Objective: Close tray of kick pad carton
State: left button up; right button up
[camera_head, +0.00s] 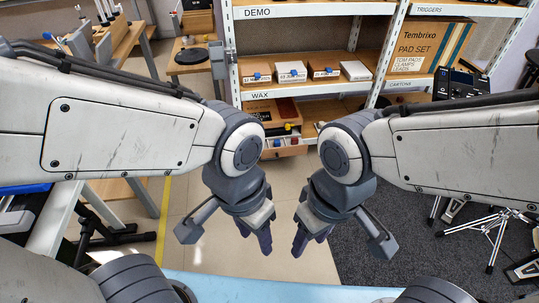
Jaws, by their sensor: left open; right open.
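A brown carton (262,112) sits on the lower shelf below the WAX label, between my two arms. A tray (290,152) sticks out toward me at its front, pulled open, with small dark, yellow and red items at it. I cannot read the carton's print, so I cannot tell for sure that it is the kick pad carton. My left gripper (255,234) is open and empty, pointing down in front of and below the tray. My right gripper (310,238) is open and empty beside it on the right. Neither gripper touches the tray. My wrists hide part of the area around it.
Several small boxes (291,72) stand on the shelf above. A large Tembrixo pad set carton (428,47) is at upper right. Drum hardware (497,228) stands on dark carpet at right. A table with metal legs is at left. The tiled floor (290,180) before the shelf is clear.

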aim_at(270, 153)
jog(key=u, duration=0.3)
jog(key=i, duration=0.65)
jog(key=z, duration=0.35)
jog(key=k, duration=0.55)
jog(key=u, duration=0.2)
jog(key=i, duration=1.1)
jog(key=z, duration=0.3)
